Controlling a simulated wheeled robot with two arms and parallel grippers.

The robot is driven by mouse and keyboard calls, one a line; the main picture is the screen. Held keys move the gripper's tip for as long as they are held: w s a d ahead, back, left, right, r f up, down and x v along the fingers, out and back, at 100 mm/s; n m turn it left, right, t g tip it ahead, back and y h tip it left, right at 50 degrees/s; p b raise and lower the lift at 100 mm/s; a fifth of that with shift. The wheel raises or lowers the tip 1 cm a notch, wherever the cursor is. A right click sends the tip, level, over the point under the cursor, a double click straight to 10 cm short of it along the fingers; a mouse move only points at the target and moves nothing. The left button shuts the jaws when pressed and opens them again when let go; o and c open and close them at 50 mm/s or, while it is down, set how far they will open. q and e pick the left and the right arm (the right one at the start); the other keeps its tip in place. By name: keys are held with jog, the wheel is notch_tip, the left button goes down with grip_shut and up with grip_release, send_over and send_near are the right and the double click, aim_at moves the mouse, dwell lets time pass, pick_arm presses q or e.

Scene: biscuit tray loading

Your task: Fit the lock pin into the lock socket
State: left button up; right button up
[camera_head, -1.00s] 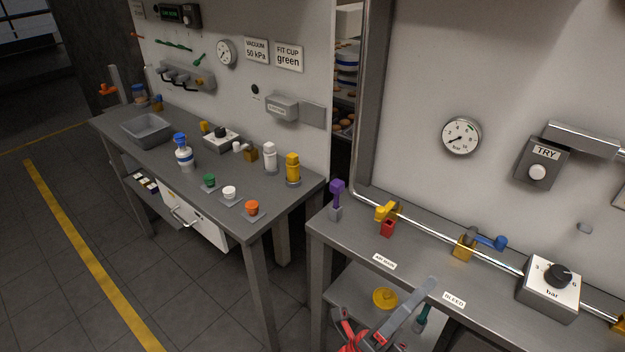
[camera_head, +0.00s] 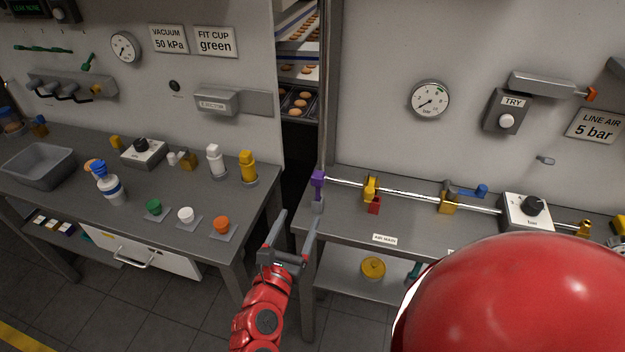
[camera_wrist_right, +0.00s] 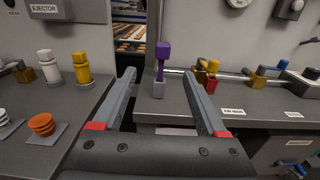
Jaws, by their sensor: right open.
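A purple pin (camera_head: 318,186), which looks like the lock pin, stands upright in a small grey holder (camera_head: 318,206) at the left end of the right bench. It also shows in the right wrist view (camera_wrist_right: 162,52). A small red block (camera_head: 374,206) sits beside the yellow valve (camera_head: 370,188) on the pipe; I cannot tell for sure that it is the lock socket. My right gripper (camera_head: 298,225) is open and empty, in front of the bench's left end. In the right wrist view the purple pin appears between its fingers (camera_wrist_right: 160,78), farther off and untouched. My left gripper is out of view.
The right bench (camera_head: 340,228) carries a yellow fitting with a blue lever (camera_head: 466,190) and a dial box (camera_head: 526,211). The left bench (camera_head: 130,210) holds orange, white and green cups and bottles. A gap separates the benches. My red arm part hides the bench's lower right.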

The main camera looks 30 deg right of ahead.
jog(key=p, duration=0.3)
send_near(316, 183)
jog(key=x, duration=0.5)
jog(key=shift+w+r, duration=0.3)
jog(key=shift+w, duration=0.05)
jog(key=shift+w+d+f+p, duration=0.15)
jog(key=shift+w+d+p, duration=0.2)
jog(key=shift+d, duration=0.1)
jog(key=shift+w+d, duration=0.1)
jog(key=shift+d, duration=0.05)
jog(key=p+x, duration=0.3)
jog(key=x, duration=0.1)
jog(key=shift+d, duration=0.25)
jog(key=shift+w+d+f, duration=0.1)
jog(key=shift+d+f, duration=0.05)
jog(key=shift+d, duration=0.1)
grip_shut()
